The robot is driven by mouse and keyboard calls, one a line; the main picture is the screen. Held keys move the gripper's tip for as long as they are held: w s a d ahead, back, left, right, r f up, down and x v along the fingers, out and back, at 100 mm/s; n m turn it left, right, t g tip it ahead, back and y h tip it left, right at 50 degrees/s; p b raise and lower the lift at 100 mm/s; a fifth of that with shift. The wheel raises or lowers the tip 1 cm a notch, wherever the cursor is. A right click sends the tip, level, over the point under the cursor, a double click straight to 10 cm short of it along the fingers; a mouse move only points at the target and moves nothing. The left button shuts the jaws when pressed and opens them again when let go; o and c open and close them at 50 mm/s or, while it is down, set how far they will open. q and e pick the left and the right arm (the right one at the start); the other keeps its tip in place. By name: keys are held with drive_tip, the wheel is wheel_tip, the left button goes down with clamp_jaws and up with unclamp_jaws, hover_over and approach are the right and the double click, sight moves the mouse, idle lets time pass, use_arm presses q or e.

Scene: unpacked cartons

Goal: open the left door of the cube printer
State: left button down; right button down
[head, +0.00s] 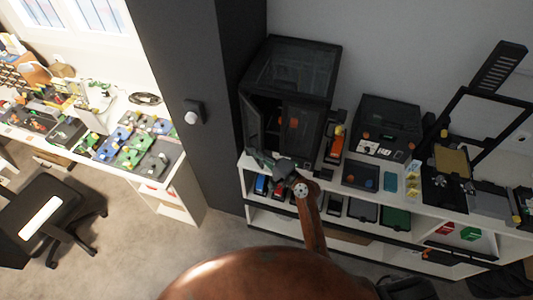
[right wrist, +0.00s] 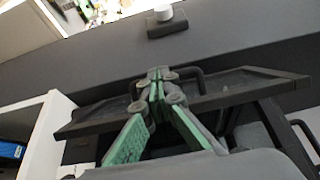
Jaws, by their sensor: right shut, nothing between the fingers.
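The cube printer (head: 290,75) is a dark box with glassy panels, standing on the left end of the white shelf unit. Its left door (head: 251,125) stands ajar, swung outward, with a dark gap beside it; the right door (head: 302,125) looks closed. In the right wrist view the left door (right wrist: 235,88) crosses the picture as a dark framed panel with a black loop handle (right wrist: 199,80). My right gripper (head: 254,156) is low in front of the left door. Its green-padded fingers (right wrist: 157,76) are shut and empty, close to the door and handle; contact is unclear. My left gripper is out of view.
A dark tall panel (head: 205,80) with a white knob (head: 191,117) stands left of the printer. A smaller machine (head: 388,125) and an open-frame printer (head: 455,165) stand to the right. Bins fill the shelf below. A chair (head: 45,220) stands at left on open floor.

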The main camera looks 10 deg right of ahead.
drive_tip(key=w+a+p, duration=0.1)
drive_tip(key=a, duration=0.6)
drive_tip(key=shift+a, duration=0.3)
idle(1.0)
